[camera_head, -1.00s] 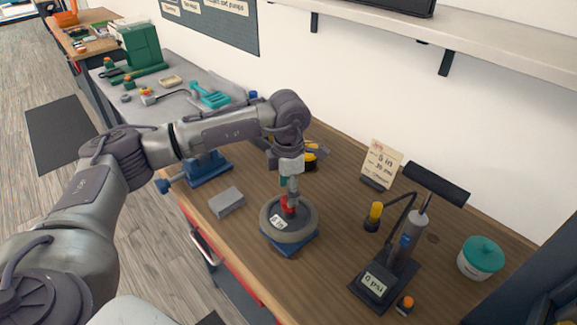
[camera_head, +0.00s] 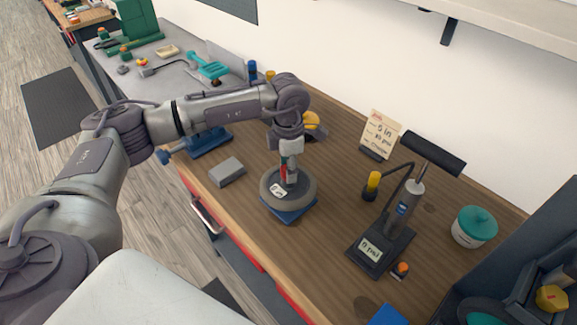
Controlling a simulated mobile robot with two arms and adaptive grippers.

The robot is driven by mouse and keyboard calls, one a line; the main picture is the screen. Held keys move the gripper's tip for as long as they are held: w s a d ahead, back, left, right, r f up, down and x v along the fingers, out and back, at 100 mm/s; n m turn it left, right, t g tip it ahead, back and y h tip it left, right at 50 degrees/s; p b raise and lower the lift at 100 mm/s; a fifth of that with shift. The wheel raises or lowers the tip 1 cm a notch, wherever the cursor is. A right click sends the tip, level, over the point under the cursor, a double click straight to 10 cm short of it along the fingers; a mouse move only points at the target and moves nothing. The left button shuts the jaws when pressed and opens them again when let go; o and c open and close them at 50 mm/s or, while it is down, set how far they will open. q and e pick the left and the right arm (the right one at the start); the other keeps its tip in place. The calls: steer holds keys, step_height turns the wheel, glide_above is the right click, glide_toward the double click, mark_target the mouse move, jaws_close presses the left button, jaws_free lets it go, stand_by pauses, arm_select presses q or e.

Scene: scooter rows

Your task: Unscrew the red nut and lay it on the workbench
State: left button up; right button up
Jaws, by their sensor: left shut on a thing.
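A grey wheel (camera_head: 268,201) lies flat on a blue stand (camera_head: 291,217) on the wooden workbench (camera_head: 330,228). My left gripper (camera_head: 288,178) points down over the middle of the wheel. It is shut on the red nut (camera_head: 284,163), of which only a small red patch shows beside the fingers. The fingers hide the hub, so I cannot tell whether the nut is clear of its thread. A small white label (camera_head: 277,190) lies on the wheel next to the fingers. My right gripper is out of view.
A grey block (camera_head: 227,172) lies left of the wheel. A pump with a gauge (camera_head: 372,248), a note card (camera_head: 380,133) and a teal-lidded tub (camera_head: 474,226) stand to the right. A blue vise (camera_head: 208,143) is behind. Bare wood lies between wheel and pump.

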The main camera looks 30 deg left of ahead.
arm_select(q)
steer(key=n, duration=0.5)
steer(key=shift+w+a+n, duration=0.15)
steer(key=shift+n, duration=0.15)
steer(key=n, duration=0.5)
steer(key=shift+r, duration=0.1)
steer(key=n+p, duration=0.1)
steer(key=n, duration=0.5)
steer(key=shift+r+n, duration=0.1)
steer(key=shift+n, duration=0.2)
steer(key=n+p, duration=0.1)
steer(key=n, duration=0.2)
steer(key=shift+a+n, duration=0.1)
steer(key=shift+n, duration=0.8)
steer(key=o, duration=1.2)
steer(key=shift+w+f, duration=0.15)
steer(key=shift+f, duration=0.15)
